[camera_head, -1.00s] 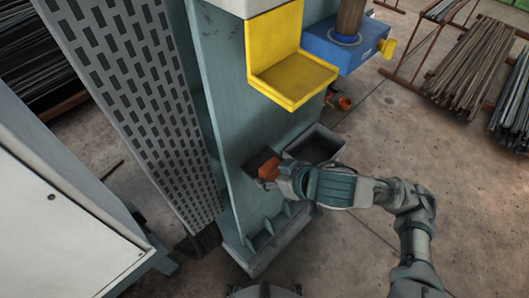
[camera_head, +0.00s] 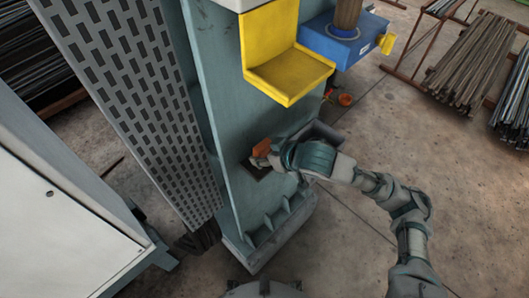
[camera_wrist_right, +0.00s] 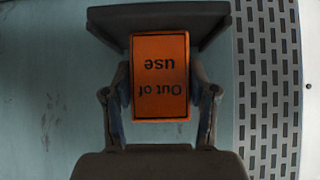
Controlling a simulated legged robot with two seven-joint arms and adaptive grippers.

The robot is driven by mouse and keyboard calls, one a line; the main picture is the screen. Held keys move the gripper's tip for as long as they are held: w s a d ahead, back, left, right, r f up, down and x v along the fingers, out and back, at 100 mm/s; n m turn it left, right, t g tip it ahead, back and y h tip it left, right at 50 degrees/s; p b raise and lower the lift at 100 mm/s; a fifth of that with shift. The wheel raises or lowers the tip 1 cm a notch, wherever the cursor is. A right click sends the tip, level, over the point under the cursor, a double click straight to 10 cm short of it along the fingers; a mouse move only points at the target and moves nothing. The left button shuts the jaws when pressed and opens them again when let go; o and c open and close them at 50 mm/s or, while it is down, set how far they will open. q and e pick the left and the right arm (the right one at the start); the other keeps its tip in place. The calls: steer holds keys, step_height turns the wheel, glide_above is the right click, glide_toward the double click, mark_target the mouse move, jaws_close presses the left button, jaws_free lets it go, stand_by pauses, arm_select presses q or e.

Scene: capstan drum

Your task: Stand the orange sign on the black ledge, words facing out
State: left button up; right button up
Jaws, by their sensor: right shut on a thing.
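The orange sign (camera_head: 262,147) is held by my right gripper (camera_head: 268,156) against or close to the grey-green machine face. The right wrist view shows the sign (camera_wrist_right: 160,62) between the two fingers of the right gripper (camera_wrist_right: 160,92). Its words "Out of use" face the wrist camera and read upside down there. The black ledge (camera_head: 257,171) shows just below the sign in the head view. In the wrist view the ledge (camera_wrist_right: 160,18) spans the top, and the sign's edge overlaps it. I cannot tell whether they touch. My left gripper is out of view.
A dark open tray (camera_head: 326,134) on the machine is partly hidden behind my right wrist. A yellow bracket (camera_head: 290,75) and a blue box (camera_head: 345,42) stick out above. A slotted grey panel (camera_head: 135,105) stands at left.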

steer(key=o, duration=1)
steer(key=shift+d, duration=0.1)
steer(key=shift+o, duration=1.1)
steer(key=shift+d, duration=0.1)
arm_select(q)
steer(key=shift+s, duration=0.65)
arm_select(e)
steer(key=shift+s+r, duration=0.25)
steer(key=shift+r, duration=0.15)
arm_select(q)
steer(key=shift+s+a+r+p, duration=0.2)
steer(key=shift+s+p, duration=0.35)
steer(key=shift+p, duration=0.05)
arm_select(e)
steer(key=v, duration=1.1)
